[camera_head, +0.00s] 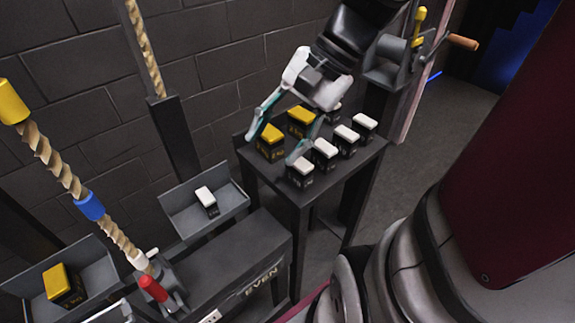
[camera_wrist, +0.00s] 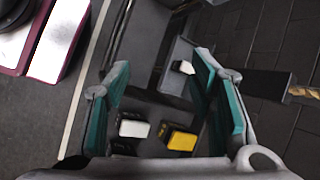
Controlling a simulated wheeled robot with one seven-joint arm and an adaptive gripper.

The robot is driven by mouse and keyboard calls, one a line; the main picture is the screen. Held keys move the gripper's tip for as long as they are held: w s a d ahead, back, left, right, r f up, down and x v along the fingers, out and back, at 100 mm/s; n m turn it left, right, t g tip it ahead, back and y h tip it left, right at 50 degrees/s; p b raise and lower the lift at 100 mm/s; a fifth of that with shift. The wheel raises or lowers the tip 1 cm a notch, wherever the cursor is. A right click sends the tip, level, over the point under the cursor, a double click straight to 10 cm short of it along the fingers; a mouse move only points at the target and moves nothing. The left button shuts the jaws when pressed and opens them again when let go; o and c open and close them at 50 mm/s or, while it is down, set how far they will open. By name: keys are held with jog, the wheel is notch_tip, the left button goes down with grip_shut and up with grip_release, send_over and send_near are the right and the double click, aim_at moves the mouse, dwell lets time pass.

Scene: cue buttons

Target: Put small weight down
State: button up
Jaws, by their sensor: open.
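My gripper (camera_head: 279,143) is open and empty over the dark side table (camera_head: 292,194). Its fingertips are apart, near the front-left white-topped small weight (camera_head: 302,170) and a yellow-topped weight (camera_head: 270,140). In the wrist view, my gripper (camera_wrist: 162,65) has a white-topped weight (camera_wrist: 133,127) and a yellow-topped weight (camera_wrist: 179,139) below, between its fingers. Another small white-topped weight (camera_head: 206,198) sits alone in a grey tray (camera_head: 234,193); it also shows in the wrist view (camera_wrist: 183,67). Whether a finger touches a weight I cannot tell.
Several more weights stand on the table, including a second yellow-topped one (camera_head: 300,120). A left tray (camera_head: 95,267) holds a yellow-topped weight (camera_head: 60,280). A box marked EVEN (camera_head: 235,255), a rope with coloured bands (camera_head: 60,172) and a crank (camera_head: 405,55) stand nearby.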

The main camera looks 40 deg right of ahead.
jog(key=s+a+n+h, duration=0.2)
jog(key=s+n+h, duration=0.1)
jog(key=s+n, duration=0.2)
jog(key=s+a+r+n+h, duration=0.1)
jog(key=s+n+h, duration=0.2)
jog(key=s+n, duration=0.2)
jog(key=shift+s+a+n, duration=0.35)
jog(key=shift+a+n, duration=0.05)
jog(key=shift+n, duration=0.6)
jog(key=shift+r, duration=0.15)
notch_tip(320, 180, up, 8)
jog(key=t+p, duration=0.2)
jog(key=p, duration=0.5)
jog(key=shift+c, duration=0.2)
